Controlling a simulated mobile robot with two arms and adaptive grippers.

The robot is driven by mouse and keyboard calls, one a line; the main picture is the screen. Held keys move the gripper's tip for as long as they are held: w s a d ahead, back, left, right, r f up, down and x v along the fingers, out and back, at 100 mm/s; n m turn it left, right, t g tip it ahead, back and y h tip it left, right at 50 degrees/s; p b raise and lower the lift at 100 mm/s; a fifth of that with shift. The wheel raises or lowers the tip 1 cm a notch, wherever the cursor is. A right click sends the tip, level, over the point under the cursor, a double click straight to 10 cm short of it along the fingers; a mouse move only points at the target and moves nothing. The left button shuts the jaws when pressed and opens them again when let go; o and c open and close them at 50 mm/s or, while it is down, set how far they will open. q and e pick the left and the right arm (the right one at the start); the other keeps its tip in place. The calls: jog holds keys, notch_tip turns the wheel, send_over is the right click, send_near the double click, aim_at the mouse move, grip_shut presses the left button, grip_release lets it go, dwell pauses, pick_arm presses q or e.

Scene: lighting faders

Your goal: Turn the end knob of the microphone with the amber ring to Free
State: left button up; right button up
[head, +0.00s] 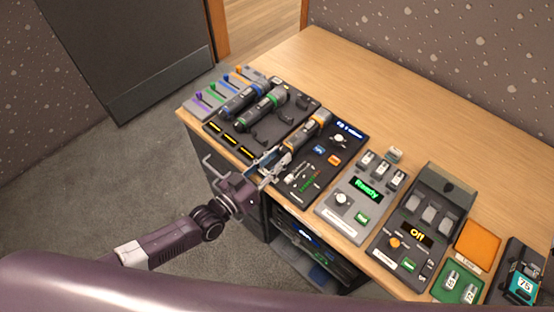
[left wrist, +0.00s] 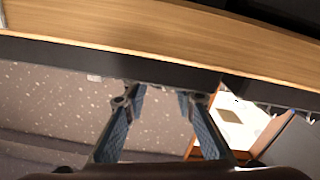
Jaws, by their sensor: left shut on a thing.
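The microphone with the amber ring (head: 308,131) lies at a slant at the right of the dark cradle tray, its lower end toward the front edge of the desk. My left gripper (head: 274,163) is at that lower end, with its fingers closed around the end knob, which they mostly hide. The knob's markings cannot be read. In the left wrist view the two fingers (left wrist: 157,98) show below the wooden desk edge; the knob cannot be made out there. My right gripper is not in view.
Microphones with a blue ring (head: 240,99) and a green ring (head: 258,112) lie to the left. A dark panel (head: 322,177) with knobs and buttons is close on the right. Further right are a grey "Ready" box (head: 347,207) and an "Off" box (head: 400,250). The back of the desk (head: 400,110) is clear.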

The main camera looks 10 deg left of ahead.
pick_arm(q)
jog(key=shift+n, duration=0.5)
jog(key=o, duration=1.2)
jog(key=shift+c, duration=0.2)
